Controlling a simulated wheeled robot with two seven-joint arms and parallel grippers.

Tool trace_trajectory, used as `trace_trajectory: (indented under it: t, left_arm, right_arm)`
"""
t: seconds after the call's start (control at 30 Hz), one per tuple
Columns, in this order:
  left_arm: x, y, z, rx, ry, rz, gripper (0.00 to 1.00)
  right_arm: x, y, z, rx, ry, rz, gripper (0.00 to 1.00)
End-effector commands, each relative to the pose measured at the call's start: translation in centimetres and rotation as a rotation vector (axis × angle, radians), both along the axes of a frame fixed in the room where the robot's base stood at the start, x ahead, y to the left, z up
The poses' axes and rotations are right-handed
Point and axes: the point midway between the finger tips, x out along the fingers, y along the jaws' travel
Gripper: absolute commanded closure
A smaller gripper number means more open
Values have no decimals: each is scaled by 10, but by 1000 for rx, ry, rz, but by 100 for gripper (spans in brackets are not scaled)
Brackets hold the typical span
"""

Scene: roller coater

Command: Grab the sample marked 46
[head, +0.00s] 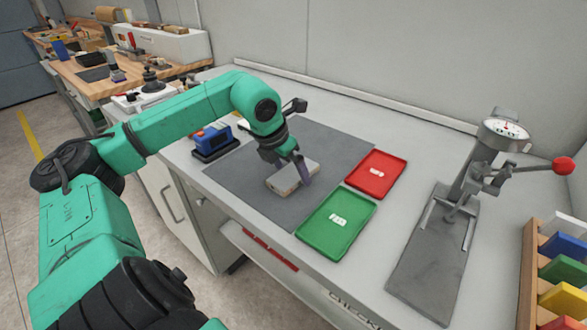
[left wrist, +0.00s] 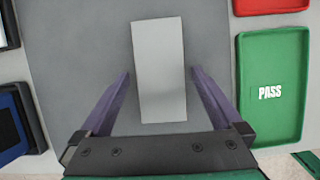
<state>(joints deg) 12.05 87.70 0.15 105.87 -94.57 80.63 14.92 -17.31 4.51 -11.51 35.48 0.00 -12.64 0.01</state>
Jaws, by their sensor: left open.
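A pale grey rectangular block (head: 293,177), likely the sample, lies on the dark grey mat (head: 240,187). In the left wrist view the block (left wrist: 160,70) lies lengthwise between my fingers. No number 46 is readable on it in either view. My left gripper (head: 297,172) is above the block with its fingers pointing down. In the left wrist view the left gripper (left wrist: 158,95) is open, with one purple finger on each side of the block and a gap on both sides. My right gripper is not in view.
A green PASS tray (head: 315,241) and a red tray (head: 362,185) lie right of the mat. A blue device (head: 213,138) stands at the mat's left. A gauge stand with a red-knobbed lever (head: 455,205) and a rack of coloured blocks (head: 532,280) stand farther right.

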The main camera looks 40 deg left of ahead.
Motion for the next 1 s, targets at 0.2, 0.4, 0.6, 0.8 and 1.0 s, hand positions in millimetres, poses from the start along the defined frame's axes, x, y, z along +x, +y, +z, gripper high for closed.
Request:
trace_trajectory:
  t: [0.2,0.4,0.6,0.8,1.0]
  left_arm:
    - [1,0,-3,1,-1,-1,0]
    - [1,0,-3,1,-1,-1,76]
    - [1,0,-2,1,-1,-1,83]
    - [1,0,13,0,-4,0,83]
    - [3,-1,75,-4,-12,-2,83]
  right_arm:
    - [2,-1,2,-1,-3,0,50]
    - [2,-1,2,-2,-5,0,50]
    - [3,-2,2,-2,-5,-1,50]
    - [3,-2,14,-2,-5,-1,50]
    - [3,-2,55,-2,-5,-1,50]
